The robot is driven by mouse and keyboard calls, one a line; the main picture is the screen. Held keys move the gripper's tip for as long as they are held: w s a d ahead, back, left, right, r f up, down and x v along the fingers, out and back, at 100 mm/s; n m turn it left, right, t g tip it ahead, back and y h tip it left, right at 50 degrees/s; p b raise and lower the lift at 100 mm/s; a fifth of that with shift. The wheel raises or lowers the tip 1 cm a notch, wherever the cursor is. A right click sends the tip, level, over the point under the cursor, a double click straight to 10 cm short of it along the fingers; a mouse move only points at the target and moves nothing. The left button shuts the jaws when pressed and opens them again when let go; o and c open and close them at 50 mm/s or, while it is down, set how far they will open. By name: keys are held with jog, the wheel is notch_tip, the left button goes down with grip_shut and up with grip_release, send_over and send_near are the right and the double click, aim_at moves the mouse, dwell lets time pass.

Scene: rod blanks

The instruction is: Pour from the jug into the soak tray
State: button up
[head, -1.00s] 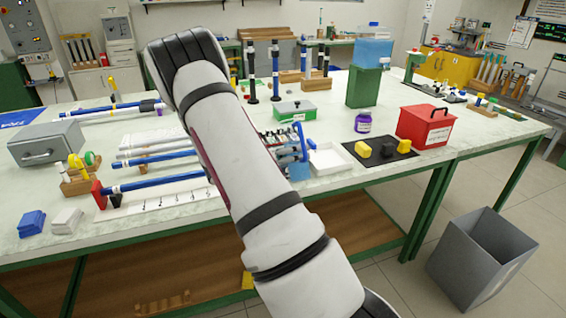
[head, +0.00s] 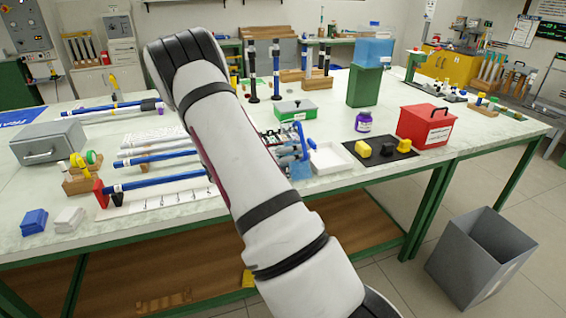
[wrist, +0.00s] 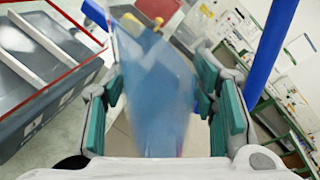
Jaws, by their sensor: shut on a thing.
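The jug is blue and see-through. In the wrist view the jug (wrist: 155,95) fills the space between the teal finger pads of my gripper (wrist: 160,80), which is shut on it. In the head view the jug (head: 300,170) shows in part to the right of my arm, with a blue handle or rim part above it. My gripper (head: 286,147) is there too, mostly hidden behind my arm. The soak tray appears to be the white open tray (head: 334,160), just right of the jug. I cannot tell the jug's contents or whether anything flows.
A purple jar (head: 363,122), a red box (head: 426,125) and a green box (head: 296,110) stand near. Blue rods (head: 155,182) lie left of my arm. A grey bin (head: 480,262) stands on the floor.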

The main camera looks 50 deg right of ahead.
jog(key=shift+s+a+n+y+p, duration=0.2)
jog(key=shift+s+n+y+p, duration=0.1)
jog(key=shift+n+p, duration=0.45)
dwell(1.1)
jog(key=shift+s+n+g, duration=0.1)
jog(key=shift+n+g, duration=0.3)
jog(key=shift+n, duration=0.15)
dwell(0.5)
jog(key=shift+a, duration=0.1)
jog(key=shift+f, duration=0.1)
dwell(0.3)
jog(key=shift+s+n, duration=0.1)
jog(key=shift+n, duration=0.3)
jog(key=shift+r+n+y+p, duration=0.3)
jog(key=shift+p, duration=0.05)
dwell(0.9)
jog(key=shift+r+n, duration=0.25)
jog(key=shift+n, duration=0.05)
dwell(0.8)
